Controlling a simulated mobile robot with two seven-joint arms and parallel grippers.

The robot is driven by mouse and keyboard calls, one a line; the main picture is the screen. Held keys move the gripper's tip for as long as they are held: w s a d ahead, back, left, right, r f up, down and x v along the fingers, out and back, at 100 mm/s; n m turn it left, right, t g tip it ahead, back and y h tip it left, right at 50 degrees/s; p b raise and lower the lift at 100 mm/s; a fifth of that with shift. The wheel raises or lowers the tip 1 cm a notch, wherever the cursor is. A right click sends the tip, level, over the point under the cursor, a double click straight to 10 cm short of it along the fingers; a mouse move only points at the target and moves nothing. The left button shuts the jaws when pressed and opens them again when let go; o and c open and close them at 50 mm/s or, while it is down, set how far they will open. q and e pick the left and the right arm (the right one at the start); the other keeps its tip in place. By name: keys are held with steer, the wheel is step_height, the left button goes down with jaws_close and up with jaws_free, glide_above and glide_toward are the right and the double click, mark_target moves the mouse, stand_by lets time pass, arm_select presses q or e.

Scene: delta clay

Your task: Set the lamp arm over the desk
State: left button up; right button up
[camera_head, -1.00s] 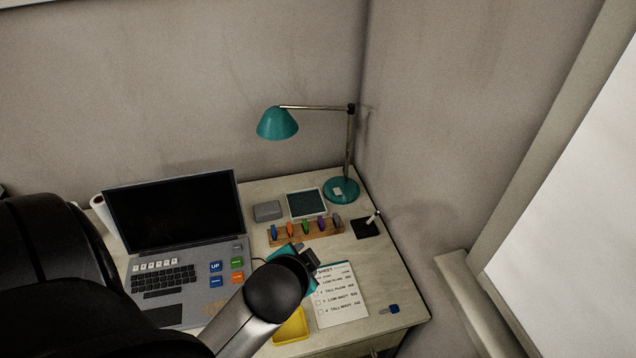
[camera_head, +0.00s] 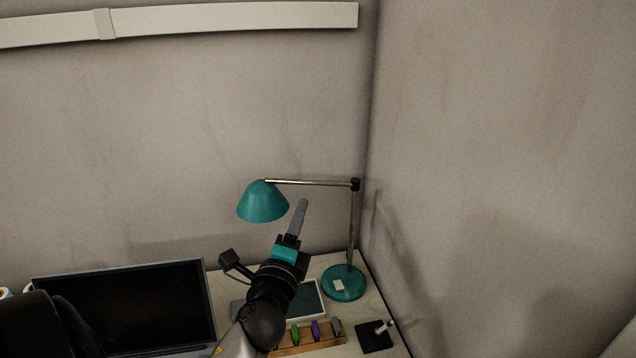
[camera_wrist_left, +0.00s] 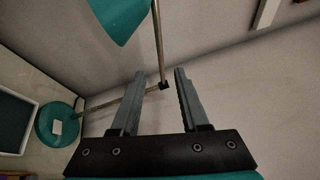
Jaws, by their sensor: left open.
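The desk lamp has a teal shade (camera_head: 263,202), a thin metal arm (camera_head: 312,183), an upright post (camera_head: 352,225) and a round teal base (camera_head: 344,284). The base stands at the desk's back right corner, and the arm reaches left with the shade hanging at its end. My left gripper (camera_head: 301,212) points up, just right of the shade and below the arm in the head view. In the left wrist view its two fingers (camera_wrist_left: 157,85) are apart with nothing held. The lamp's shade (camera_wrist_left: 122,17), arm (camera_wrist_left: 159,45) and base (camera_wrist_left: 56,124) show beyond them. My right gripper is not seen.
A laptop screen (camera_head: 125,305) stands at the left. A framed dark panel (camera_head: 309,300), a wooden holder with coloured pieces (camera_head: 318,342) and a black pad with a white stick (camera_head: 374,337) lie near the base. Walls close off the back and right.

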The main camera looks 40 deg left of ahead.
mark_target(313, 181)
arm_select(q)
steer(key=x, duration=1.5)
steer(key=shift+b, duration=0.3)
jaws_close()
stand_by(1.0)
